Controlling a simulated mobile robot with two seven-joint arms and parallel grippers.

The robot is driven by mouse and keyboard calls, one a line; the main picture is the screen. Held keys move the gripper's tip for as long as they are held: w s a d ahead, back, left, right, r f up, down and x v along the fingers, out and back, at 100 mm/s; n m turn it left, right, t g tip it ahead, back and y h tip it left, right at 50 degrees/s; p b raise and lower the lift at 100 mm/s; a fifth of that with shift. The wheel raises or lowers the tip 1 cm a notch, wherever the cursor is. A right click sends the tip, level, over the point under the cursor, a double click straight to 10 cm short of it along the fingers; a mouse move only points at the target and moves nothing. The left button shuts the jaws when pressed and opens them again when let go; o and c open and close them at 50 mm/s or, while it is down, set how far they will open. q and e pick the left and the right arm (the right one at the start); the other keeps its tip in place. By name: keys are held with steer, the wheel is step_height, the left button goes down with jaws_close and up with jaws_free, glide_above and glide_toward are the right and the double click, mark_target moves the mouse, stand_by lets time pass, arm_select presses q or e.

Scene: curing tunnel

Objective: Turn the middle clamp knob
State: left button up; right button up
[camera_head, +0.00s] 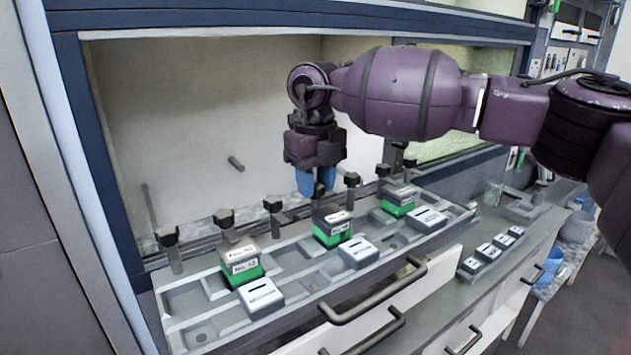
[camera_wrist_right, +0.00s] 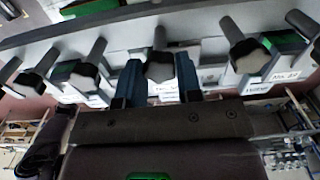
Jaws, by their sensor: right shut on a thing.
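The row of black clamp knobs runs along the back of the grey fixture tray (camera_head: 205,315). The middle clamp knob (camera_head: 318,190) sits at the fingertips of my right gripper (camera_head: 318,182), which reaches down from above. In the right wrist view the middle knob (camera_wrist_right: 160,68) is between the two blue fingers of my right gripper (camera_wrist_right: 160,78), which is shut on it. The knob's lobed head and grey stem show there. The fingers hide part of the knob in the head view. My left gripper is not in view.
Neighbouring knobs stand close on either side, one to the left (camera_head: 272,203) and one to the right (camera_head: 352,179). Green-and-white labelled blocks (camera_head: 243,266) and grey labelled blocks (camera_head: 261,297) sit in the tray. Drawer handles (camera_head: 372,300) stick out in front.

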mark_target(316, 185)
steer(key=shift+r, duration=0.15)
steer(key=o, duration=0.9)
steer(key=shift+o, duration=0.2)
step_height(316, 185, up, 11)
steer(key=shift+b, duration=0.3)
steer(key=shift+f, duration=0.2)
